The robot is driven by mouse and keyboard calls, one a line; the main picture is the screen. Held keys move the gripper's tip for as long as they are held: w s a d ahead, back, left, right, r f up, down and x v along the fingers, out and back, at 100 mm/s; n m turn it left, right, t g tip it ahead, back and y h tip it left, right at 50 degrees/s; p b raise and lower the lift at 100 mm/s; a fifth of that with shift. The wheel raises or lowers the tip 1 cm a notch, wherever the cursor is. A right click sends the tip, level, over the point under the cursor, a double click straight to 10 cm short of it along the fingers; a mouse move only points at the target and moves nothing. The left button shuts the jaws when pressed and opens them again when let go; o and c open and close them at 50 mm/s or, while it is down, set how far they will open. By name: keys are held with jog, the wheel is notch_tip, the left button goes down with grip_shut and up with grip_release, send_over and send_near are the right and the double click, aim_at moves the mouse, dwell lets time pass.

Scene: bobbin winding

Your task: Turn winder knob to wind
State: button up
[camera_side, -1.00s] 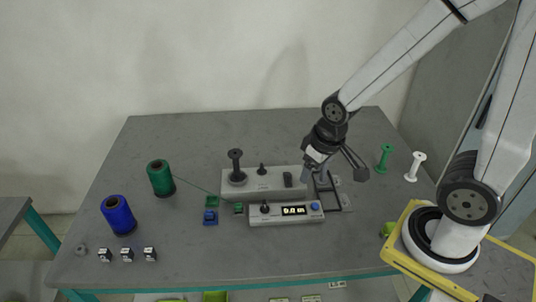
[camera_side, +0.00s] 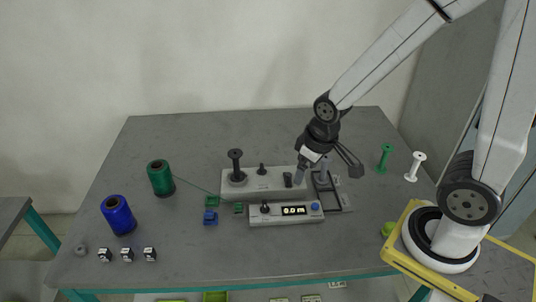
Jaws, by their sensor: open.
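The winder (camera_side: 270,184) is a light grey box in the middle of the table. A dark spindle (camera_side: 236,160) stands on its left end, a small dark knob (camera_side: 262,169) near its middle and a dark switch (camera_side: 288,179) farther right. A control box (camera_side: 271,219) in front has another dark knob (camera_side: 265,208), a lit display (camera_side: 294,211) and a blue button (camera_side: 315,206). My gripper (camera_side: 328,171) is open above the winder's right end, right of its knob. A grey bobbin (camera_side: 323,176) shows between the fingers; I cannot tell whether they touch it.
A green thread spool (camera_side: 160,178) and a blue one (camera_side: 118,215) stand at left. A green thread runs from the green spool toward the winder. A green bobbin (camera_side: 385,158) and a white bobbin (camera_side: 415,166) stand at right. Small cubes (camera_side: 127,255) lie at front left.

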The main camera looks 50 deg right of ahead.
jog(key=w+a+f+n+g, duration=0.1)
jog(key=w+f+n, duration=0.3)
jog(key=w, duration=0.2)
jog(key=n+g, duration=0.1)
jog(key=n, duration=0.3)
send_over(265, 203)
notch_tip(265, 203, down, 6)
jog(key=shift+w+r, duration=0.1)
jog(key=shift+f, duration=3.85)
jog(key=shift+c, duration=0.2)
grip_shut()
